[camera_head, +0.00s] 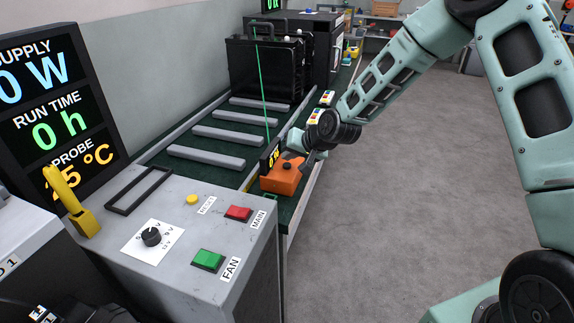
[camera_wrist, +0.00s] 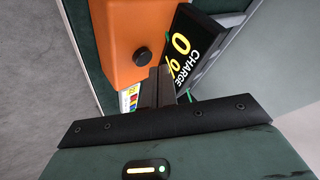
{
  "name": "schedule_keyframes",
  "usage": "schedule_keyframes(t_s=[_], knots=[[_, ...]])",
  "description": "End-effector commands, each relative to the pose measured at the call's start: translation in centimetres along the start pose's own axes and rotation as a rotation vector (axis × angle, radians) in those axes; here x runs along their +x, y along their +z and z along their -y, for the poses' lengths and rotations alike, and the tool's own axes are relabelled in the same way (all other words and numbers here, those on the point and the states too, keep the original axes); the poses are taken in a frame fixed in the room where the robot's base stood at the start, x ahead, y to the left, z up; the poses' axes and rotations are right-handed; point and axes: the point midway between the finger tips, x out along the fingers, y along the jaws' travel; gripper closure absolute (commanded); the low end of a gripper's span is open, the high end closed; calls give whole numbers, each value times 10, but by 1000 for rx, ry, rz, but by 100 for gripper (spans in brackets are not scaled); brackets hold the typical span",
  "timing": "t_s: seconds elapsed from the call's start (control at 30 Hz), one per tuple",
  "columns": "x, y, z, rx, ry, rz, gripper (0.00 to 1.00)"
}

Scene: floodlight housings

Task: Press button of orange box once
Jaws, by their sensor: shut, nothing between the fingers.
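The orange box (camera_head: 282,178) sits on the green bench near its right edge, just beyond the grey control box. Its round black button (camera_head: 287,166) is on top. In the wrist view the orange box (camera_wrist: 122,32) fills the upper left, with the black button (camera_wrist: 142,57) clearly visible. A black display reading CHARGE 0% (camera_wrist: 186,52) stands beside the box. My gripper (camera_head: 306,166) is shut and empty, close to the box's right side in the head view. In the wrist view the shut fingers (camera_wrist: 158,80) appear just below the button; whether they touch the box I cannot tell.
The grey control box (camera_head: 190,250) in front carries a green FAN button (camera_head: 208,260), a red MAIN button (camera_head: 238,213), a yellow button (camera_head: 193,199) and a knob. Black housings (camera_head: 268,68) stand at the back. The grey floor (camera_head: 390,220) at right is clear.

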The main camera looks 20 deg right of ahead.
Motion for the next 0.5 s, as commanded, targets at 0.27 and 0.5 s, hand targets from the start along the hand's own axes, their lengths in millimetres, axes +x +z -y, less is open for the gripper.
schedule_keyframes(t_s=[0.27,0.5], knots=[[6,5,-4,0,0,1,100],[6,4,-4,0,0,0,100]])
